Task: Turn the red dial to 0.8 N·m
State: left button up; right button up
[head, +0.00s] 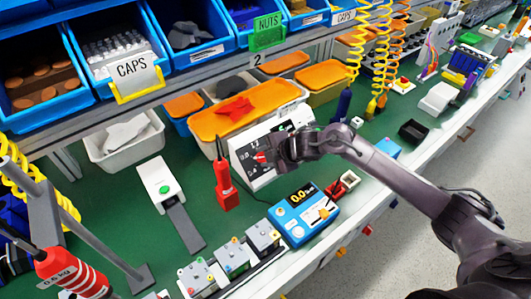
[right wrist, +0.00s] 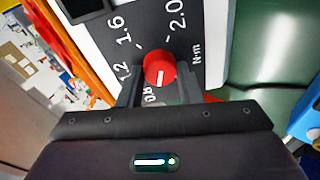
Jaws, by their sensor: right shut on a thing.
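The red dial (right wrist: 159,67) sits on a dark scale face (right wrist: 100,45) with white marks 1.2, 1.6, 2.0 and N·m. A partly covered 0.8 shows just below the dial. The dial's white line points down in the right wrist view, close to the 0.8 label. My right gripper (right wrist: 160,88) is shut on the dial, one finger at each side. In the head view my right gripper (head: 274,156) is at the front of the white panel (head: 243,155), and only a bit of the red dial (head: 260,157) shows. My left gripper is not in view.
A red screwdriver-like tool (head: 225,178) stands left of the panel. A blue meter reading 0.0 (head: 304,212) and a row of small switch boxes (head: 232,257) lie in front. Blue bins (head: 110,55) and an orange-lidded box (head: 235,122) stand behind. Green bench top (head: 130,225) is free at left.

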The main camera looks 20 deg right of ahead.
jog(key=shift+m+p, duration=0.35)
jog(key=shift+m, duration=0.45)
jog(key=o, duration=0.7)
jog(key=shift+d, duration=0.1)
jog(key=v, duration=0.7)
jog(key=shift+s+d+b, duration=0.15)
jog(key=shift+s+b, duration=0.15)
jog(key=shift+r, duration=0.1)
